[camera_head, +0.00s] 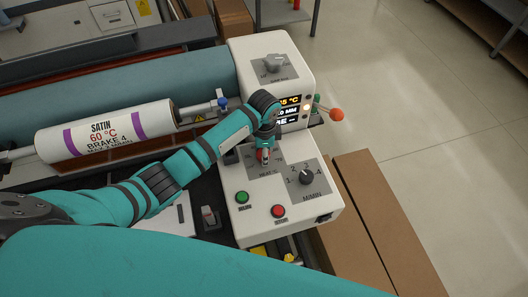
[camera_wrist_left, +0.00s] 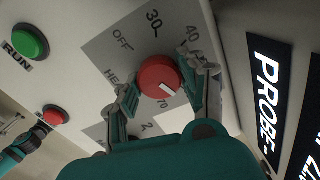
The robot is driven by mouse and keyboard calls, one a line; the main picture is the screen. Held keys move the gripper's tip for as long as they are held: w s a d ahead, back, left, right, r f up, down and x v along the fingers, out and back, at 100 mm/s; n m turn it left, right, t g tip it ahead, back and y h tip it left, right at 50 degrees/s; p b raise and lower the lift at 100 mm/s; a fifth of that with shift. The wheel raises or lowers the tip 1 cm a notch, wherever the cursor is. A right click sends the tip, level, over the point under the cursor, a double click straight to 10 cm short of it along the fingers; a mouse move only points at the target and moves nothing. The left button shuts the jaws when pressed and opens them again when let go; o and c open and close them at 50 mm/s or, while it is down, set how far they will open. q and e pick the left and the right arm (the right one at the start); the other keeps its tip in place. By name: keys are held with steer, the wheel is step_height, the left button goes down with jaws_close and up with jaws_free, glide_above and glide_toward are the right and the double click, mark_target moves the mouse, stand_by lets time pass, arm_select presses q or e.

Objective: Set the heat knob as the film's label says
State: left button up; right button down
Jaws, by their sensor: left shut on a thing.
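The film roll (camera_head: 105,130) is white with purple bands. The red heat knob (camera_wrist_left: 158,77) sits on a grey dial plate on the white control box (camera_head: 243,211). My left gripper (camera_wrist_left: 158,86) is shut on the knob, a finger on each side; it also shows in the head view (camera_head: 263,156). The knob's white mark is on its lower right in the wrist view. OFF, 30, 40 and 70 show around it; other numbers are hidden by the gripper.
A green RUN button (camera_head: 242,197) and red STOP button (camera_head: 278,211) sit near the knob. A black M/MIN knob (camera_head: 306,177) is to the right. A grey knob (camera_head: 272,64) and partly hidden displays (camera_head: 288,111) are behind. A red-orange ball handle (camera_head: 336,114) sticks out right.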

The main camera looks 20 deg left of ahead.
arm_select(q)
steer(key=o, duration=1.2)
step_height(320, 180, up, 12)
stand_by(0.4)
